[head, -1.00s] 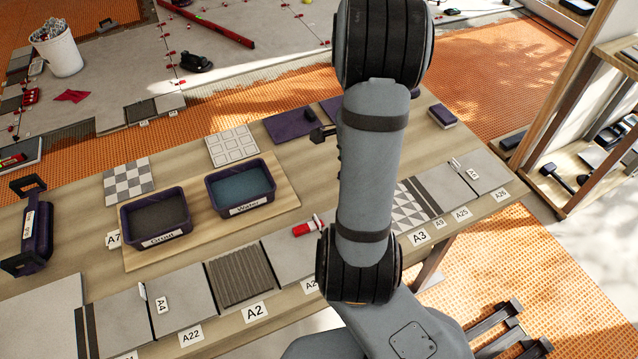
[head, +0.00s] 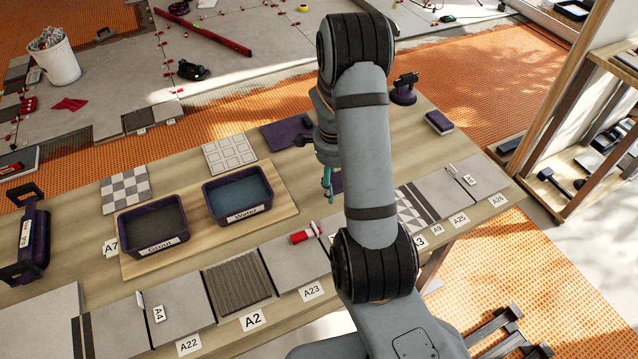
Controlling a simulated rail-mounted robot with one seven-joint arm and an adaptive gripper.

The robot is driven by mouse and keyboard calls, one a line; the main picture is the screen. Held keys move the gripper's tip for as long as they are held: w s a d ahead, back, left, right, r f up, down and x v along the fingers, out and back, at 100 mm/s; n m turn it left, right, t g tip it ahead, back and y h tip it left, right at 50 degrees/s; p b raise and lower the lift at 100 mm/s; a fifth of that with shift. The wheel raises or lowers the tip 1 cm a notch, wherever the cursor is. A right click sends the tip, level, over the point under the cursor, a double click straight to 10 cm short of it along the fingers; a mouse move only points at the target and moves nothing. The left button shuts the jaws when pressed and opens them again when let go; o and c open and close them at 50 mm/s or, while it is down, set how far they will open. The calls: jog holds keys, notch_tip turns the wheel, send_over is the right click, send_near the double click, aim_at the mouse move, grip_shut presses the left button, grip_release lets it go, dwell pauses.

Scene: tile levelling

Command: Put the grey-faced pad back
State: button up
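A small purple block-shaped pad (head: 439,122) with a paler layer along its side lies at the back right of the table; its underside is hidden, so I cannot tell whether it is the grey-faced one. My gripper (head: 328,186), with teal fingers, points down over the middle of the table, partly behind my arm. A small purple patch (head: 337,181) shows right beside the fingers. I cannot tell whether it is held or lies on the table. The finger gap is too small to read.
The Grout tub (head: 153,222) and Water tub (head: 238,193) stand on a wooden board left of my gripper. Tiles and a red-and-white tool (head: 306,233) line the front.

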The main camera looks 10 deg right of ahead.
jog(key=p, duration=0.2)
send_over(321, 191)
jog(key=f, duration=0.5)
jog(key=shift+a+f, duration=0.1)
jog(key=shift+a, duration=0.15)
jog(key=shift+f+p, duration=0.65)
jog(key=shift+f, duration=1.25)
jog(key=shift+f+b, duration=0.35)
jog(key=shift+b, duration=0.2)
jog(key=shift+s+f+b, duration=0.2)
jog(key=shift+s+b, duration=0.05)
jog(key=shift+b, duration=0.15)
jog(key=o, duration=1.5)
jog(key=shift+w+f, duration=0.1)
jog(key=shift+f, duration=0.05)
jog(key=shift+o, duration=0.5)
